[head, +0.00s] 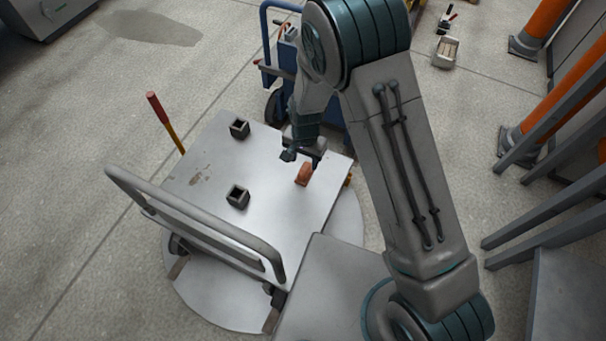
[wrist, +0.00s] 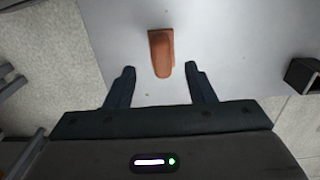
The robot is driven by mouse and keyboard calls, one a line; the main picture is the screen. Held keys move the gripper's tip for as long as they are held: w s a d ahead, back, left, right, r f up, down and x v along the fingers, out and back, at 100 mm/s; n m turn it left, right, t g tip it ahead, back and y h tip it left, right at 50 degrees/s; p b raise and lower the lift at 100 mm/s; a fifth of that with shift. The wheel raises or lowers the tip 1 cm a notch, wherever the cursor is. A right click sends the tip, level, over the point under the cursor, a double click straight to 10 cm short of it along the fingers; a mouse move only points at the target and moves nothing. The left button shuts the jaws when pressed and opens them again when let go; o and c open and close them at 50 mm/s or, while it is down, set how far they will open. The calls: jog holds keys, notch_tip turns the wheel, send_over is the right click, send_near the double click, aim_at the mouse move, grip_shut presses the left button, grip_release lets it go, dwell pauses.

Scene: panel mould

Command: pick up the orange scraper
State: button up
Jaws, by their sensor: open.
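The orange scraper (head: 304,174) lies near the right edge of the grey metal panel (head: 215,160). In the wrist view the scraper (wrist: 161,52) shows as a short orange-brown piece, with its lower end near the line between the fingertips. My gripper (head: 303,156) is over the panel close to the scraper. In the wrist view my gripper (wrist: 160,72) has its two dark fingers apart, one on each side of the scraper's lower end, with gaps on both sides. How high the fingers are above the panel I cannot tell.
Two dark square hollow blocks (head: 239,128) (head: 237,196) stand on the panel. A grey rail (head: 195,212) runs along its near left side. A red-handled tool (head: 160,112) leans at the left edge. A blue cart (head: 270,55) stands behind. The panel's middle is clear.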

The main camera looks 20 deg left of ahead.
aim_at(305, 168)
jog(key=f, duration=0.2)
jog(key=f+b, duration=0.1)
jog(key=f, duration=0.1)
jog(key=w+f+b, duration=0.1)
jog(key=f, duration=0.2)
grip_shut()
